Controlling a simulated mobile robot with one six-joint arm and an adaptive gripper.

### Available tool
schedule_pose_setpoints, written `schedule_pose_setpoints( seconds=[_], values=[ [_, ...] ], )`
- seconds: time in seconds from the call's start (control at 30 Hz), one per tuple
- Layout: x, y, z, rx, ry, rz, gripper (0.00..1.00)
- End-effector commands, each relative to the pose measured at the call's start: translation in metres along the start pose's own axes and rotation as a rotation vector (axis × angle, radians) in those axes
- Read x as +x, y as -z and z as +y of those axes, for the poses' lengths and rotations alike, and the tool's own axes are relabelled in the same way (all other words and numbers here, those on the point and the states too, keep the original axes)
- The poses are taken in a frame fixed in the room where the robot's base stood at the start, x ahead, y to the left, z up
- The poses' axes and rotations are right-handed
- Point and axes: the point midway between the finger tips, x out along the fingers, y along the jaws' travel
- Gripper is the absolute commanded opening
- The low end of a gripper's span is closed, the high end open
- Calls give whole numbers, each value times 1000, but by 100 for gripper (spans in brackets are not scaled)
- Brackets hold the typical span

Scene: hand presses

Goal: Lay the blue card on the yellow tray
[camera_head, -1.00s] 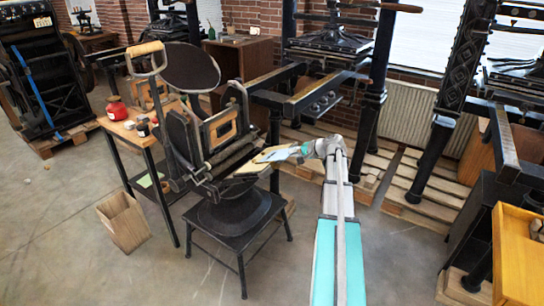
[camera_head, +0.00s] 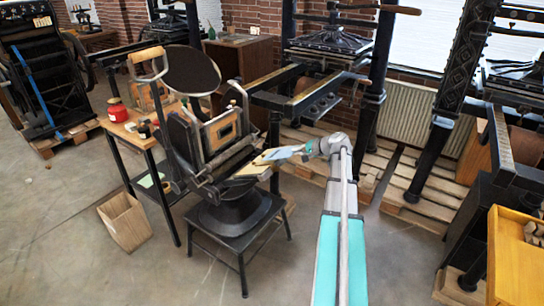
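The light-blue card (camera_head: 281,153) shows as a small pale patch over the tan board (camera_head: 254,167) at the front of the small hand press. My gripper (camera_head: 303,151) is at the card's right edge, at the end of my arm reaching up from the bottom. The fingers are small and partly hidden, so I cannot tell whether they are closed on the card or only beside it. The yellow tray (camera_head: 518,262) is at the far right, on a dark stand, cut off by the picture edge. It holds some tan pieces at its right side.
The small hand press (camera_head: 205,140) stands on a black stool (camera_head: 240,232). A side table (camera_head: 128,132) with a red jar (camera_head: 116,110) is left of it. A wooden bin (camera_head: 125,220) stands on the floor. Large presses stand behind.

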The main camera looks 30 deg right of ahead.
Motion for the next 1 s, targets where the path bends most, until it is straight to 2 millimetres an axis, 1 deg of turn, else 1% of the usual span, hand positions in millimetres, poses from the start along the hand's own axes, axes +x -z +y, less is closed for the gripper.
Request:
schedule_pose_setpoints(
  seconds=[0.03,0.2,0.73,0.87,1.0],
  values=[
    [-5,0,-5,0,0,0,0],
    [-12,0,-9,-1,0,0,0],
    [-14,0,-11,-1,0,0,0],
    [-18,0,-18,-1,0,0,0],
    [-25,0,-32,-1,0,0,0]
  ],
)
